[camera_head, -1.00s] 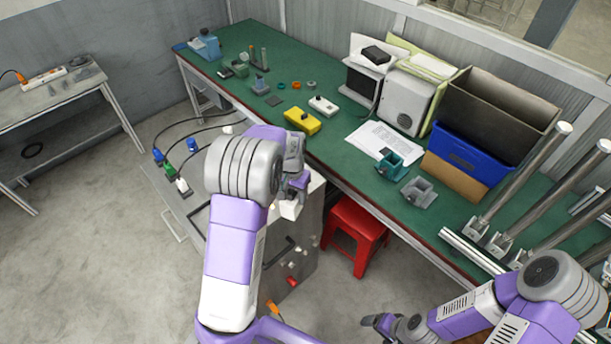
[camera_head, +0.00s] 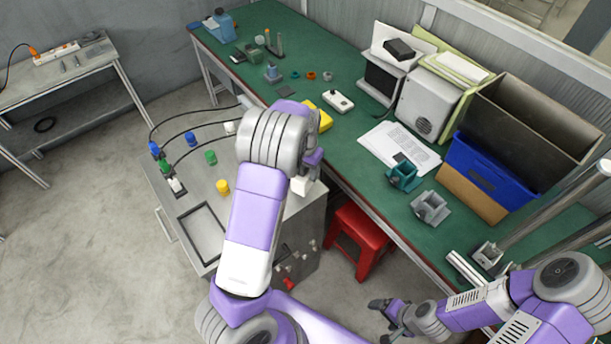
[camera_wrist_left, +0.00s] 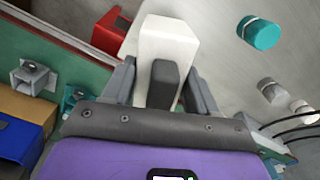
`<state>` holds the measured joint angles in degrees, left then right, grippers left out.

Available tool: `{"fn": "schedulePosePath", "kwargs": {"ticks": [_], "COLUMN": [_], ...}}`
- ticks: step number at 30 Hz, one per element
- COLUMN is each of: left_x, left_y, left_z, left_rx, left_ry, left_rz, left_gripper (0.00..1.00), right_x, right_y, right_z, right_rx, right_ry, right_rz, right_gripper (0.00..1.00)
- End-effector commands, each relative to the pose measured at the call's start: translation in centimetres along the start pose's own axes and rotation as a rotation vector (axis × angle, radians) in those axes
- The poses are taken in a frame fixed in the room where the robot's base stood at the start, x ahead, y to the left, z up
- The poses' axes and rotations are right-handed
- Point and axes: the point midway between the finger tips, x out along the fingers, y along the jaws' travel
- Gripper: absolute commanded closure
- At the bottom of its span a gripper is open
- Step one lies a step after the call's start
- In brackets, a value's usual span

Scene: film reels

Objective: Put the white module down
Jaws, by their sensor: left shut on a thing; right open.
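The white module (camera_head: 302,186) is a small white block held in my left gripper (camera_head: 308,168), above the edge of the grey cabinet. In the left wrist view the module (camera_wrist_left: 169,42) sits between the fingers of my left gripper (camera_wrist_left: 163,82), with a dark grey part on its near side. Its underside is hidden. My left arm covers part of the cabinet top (camera_head: 190,205). My right gripper (camera_head: 376,318) is open and empty over the floor at the lower right, apart from the furniture.
Several coloured plugs, including a yellow one (camera_head: 222,187), and a dark rectangular frame (camera_head: 200,236) are on the cabinet. A red stool (camera_head: 360,238) stands beside it. The green workbench (camera_head: 350,180) holds a teal fixture (camera_head: 404,175), a paper sheet (camera_head: 392,146) and a blue bin (camera_head: 487,172).

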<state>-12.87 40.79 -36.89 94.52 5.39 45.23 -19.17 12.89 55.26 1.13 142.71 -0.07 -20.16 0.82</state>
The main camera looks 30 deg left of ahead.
Motion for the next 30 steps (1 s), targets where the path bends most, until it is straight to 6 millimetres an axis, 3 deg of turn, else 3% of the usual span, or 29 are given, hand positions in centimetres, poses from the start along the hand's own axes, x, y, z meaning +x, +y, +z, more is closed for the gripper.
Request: {"fn": "schedulePosePath", "kwargs": {"ticks": [6, 17, 18, 21, 23, 30], "left_x": [3.0, 3.5, 3.6, 3.5, 3.5, 3.5], "left_y": [0.0, 0.0, 0.0, 0.0, 0.0, 0.0], "left_z": [0.1, 0.0, 0.1, 0.1, 0.1, 0.1], "left_rx": [0.0, 0.0, 0.0, 0.0, 0.0, 0.0], "left_ry": [-0.003, 0.0, -0.001, -0.001, -0.001, -0.001], "left_rz": [0.0, 0.0, 0.0, 0.0, 0.0, 0.0], "left_gripper": [0.79, 0.79, 0.39, 0.24, 0.17, 0.17], "right_x": [0.0, 0.3, 0.3, 0.2, 0.2, 0.2], "right_y": [0.0, 0.1, 0.1, 0.1, 0.1, 0.1], "right_z": [0.0, 0.0, 0.0, 0.0, 0.0, 0.0], "right_rx": [0.0, 0.0, 0.0, 0.0, 0.0, 0.0], "right_ry": [0.0, 0.0, 0.0, 0.0, 0.0, 0.0], "right_rz": [0.0, 0.0, 0.0, 0.0, 0.0, 0.0], "right_gripper": [0.17, 0.17, 0.17, 0.17, 0.17, 0.17]}}
